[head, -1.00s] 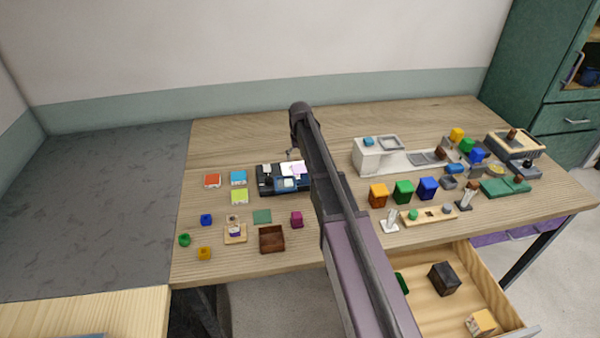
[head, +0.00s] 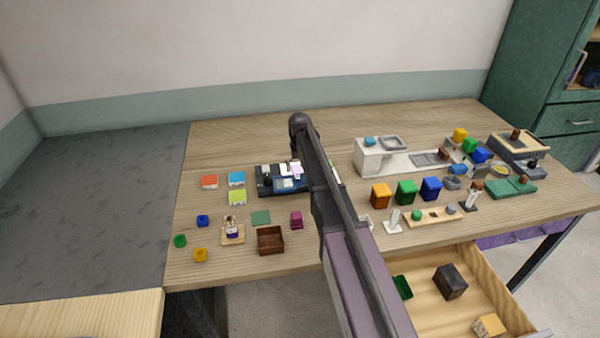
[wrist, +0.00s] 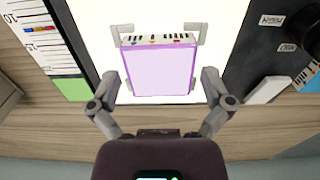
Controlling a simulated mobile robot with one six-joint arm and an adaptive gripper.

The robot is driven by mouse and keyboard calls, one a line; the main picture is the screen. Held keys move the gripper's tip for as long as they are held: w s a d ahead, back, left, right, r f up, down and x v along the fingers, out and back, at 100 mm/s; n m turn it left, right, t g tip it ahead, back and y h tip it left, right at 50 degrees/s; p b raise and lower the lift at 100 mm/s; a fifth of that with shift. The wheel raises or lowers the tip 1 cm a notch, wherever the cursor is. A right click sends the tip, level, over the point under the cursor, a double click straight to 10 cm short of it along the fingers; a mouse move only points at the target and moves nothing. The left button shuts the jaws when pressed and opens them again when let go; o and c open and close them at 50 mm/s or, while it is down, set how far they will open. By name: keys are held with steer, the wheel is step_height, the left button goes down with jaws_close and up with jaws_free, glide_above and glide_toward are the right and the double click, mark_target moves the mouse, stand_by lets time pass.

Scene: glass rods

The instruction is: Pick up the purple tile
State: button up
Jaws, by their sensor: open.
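The purple tile (wrist: 160,72) is a pale violet square with a darker purple rim. Its far edge is white with black and coloured marks. In the wrist view it lies over a bright white panel (wrist: 90,20), with light grey corner pieces by its far end. My gripper (wrist: 162,86) is open, with one finger at each side of the tile's near half; I cannot tell whether they touch it. In the head view the tile shows as a small pale violet patch (head: 297,169) beside my arm, which hides my gripper there.
A dark labelled unit (wrist: 265,55) stands right of the panel, and a marked card (wrist: 50,40) lies left. In the head view, coloured blocks (head: 405,192) and a white station (head: 380,158) stand to the right. A drawer (head: 450,300) is open below the table (head: 230,135).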

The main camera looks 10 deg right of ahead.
mark_target(300, 169)
steer(key=c, duration=1)
steer(key=shift+c, duration=0.2)
steer(key=shift+r, duration=0.15)
step_height(300, 169, up, 10)
steer(key=p, duration=1)
stand_by(0.4)
